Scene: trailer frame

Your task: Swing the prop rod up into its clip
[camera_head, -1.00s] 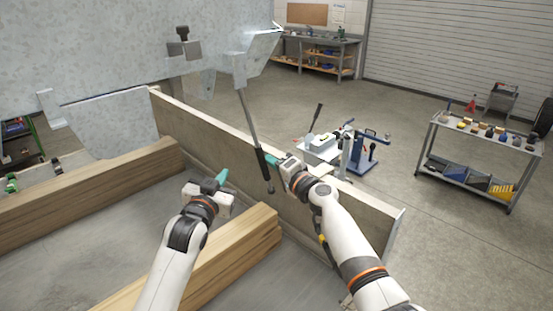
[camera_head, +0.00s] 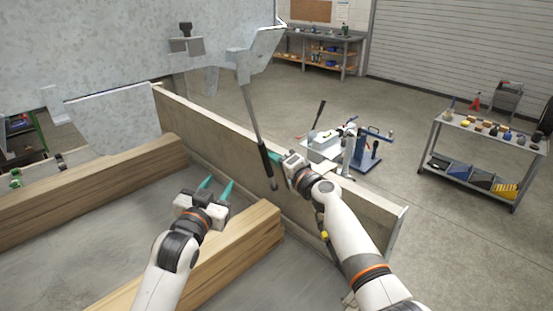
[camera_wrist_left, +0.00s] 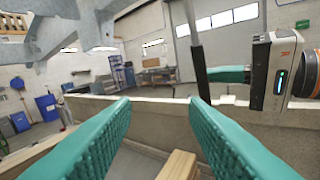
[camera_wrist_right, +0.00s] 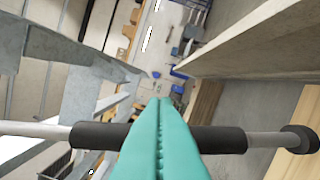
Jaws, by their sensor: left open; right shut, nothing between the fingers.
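The prop rod (camera_head: 252,113) hangs down, slightly tilted, from a bracket under the grey panel (camera_head: 100,45); its black grip (camera_head: 265,158) is near the low end. My right gripper (camera_head: 277,158) is shut beside the grip. In the right wrist view its green fingers (camera_wrist_right: 161,112) overlap the middle of the grip (camera_wrist_right: 220,139), and nothing shows between them. My left gripper (camera_head: 216,185) is open and empty, left of the rod; the rod (camera_wrist_left: 197,55) also shows beyond its fingers. A grey bracket with a dark knob (camera_head: 186,44) sits on the panel; I cannot tell whether it is the clip.
A low side wall (camera_head: 205,125) runs behind the grippers. Wooden beams (camera_head: 90,185) lie left of and below the left gripper. Beyond the wall stand a blue-and-white machine (camera_head: 362,150) and a tool cart (camera_head: 480,135). The floor between them is clear.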

